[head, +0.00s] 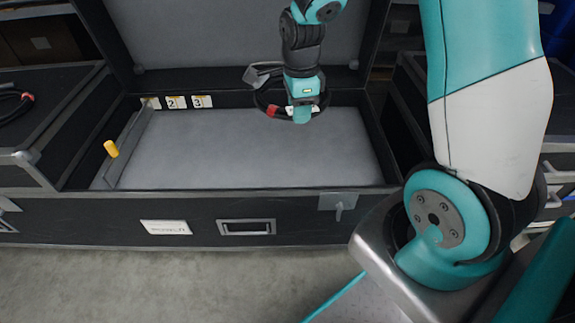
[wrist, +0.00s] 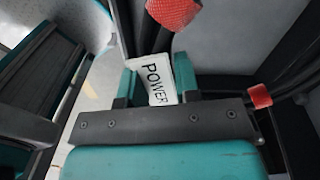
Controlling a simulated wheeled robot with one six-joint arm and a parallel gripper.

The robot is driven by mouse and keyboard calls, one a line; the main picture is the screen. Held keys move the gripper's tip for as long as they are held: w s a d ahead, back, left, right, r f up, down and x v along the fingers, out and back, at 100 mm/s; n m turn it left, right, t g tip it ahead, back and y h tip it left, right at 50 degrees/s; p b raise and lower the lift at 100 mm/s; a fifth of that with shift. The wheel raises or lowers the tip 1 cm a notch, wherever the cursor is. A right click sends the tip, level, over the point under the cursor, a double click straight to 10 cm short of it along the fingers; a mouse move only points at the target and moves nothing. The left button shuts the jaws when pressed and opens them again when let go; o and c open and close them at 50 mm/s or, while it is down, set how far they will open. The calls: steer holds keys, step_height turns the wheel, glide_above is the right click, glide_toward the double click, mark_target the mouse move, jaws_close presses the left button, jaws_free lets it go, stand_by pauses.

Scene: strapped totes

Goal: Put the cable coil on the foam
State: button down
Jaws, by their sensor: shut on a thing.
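The black cable coil (head: 257,99) with red bands hangs at my gripper (head: 303,115) in the head view, over the back part of the open case. In the wrist view, my gripper (wrist: 157,88) is shut on the coil's white tag, marked POWER (wrist: 158,82). Black cable (wrist: 149,38) and red bands show beside the jaws. The grey foam (head: 225,150) lines the case floor and looks bare. The coil appears held above its back right part; the gap between them is hard to judge. My gripper hides part of the coil.
The open case has dark walls (head: 240,192) and a raised lid (head: 235,35) behind. Numbered labels (head: 175,102) sit at the back left. A yellow knob (head: 111,148) is at the left wall. Another cable (head: 10,95) lies on a case at left.

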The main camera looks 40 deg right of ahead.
mark_target(298, 180)
steer(key=shift+d+f+m+b, duration=0.2)
steer(key=shift+f+m+b, duration=0.5)
steer(key=shift+f+m, duration=0.3)
steer(key=shift+f, duration=0.35)
step_height(298, 180, down, 19)
steer(key=b, duration=0.9)
steer(key=shift+f, duration=0.2)
steer(key=c, duration=0.9)
jaws_free()
steer(key=shift+o, duration=0.2)
steer(key=shift+r, duration=0.15)
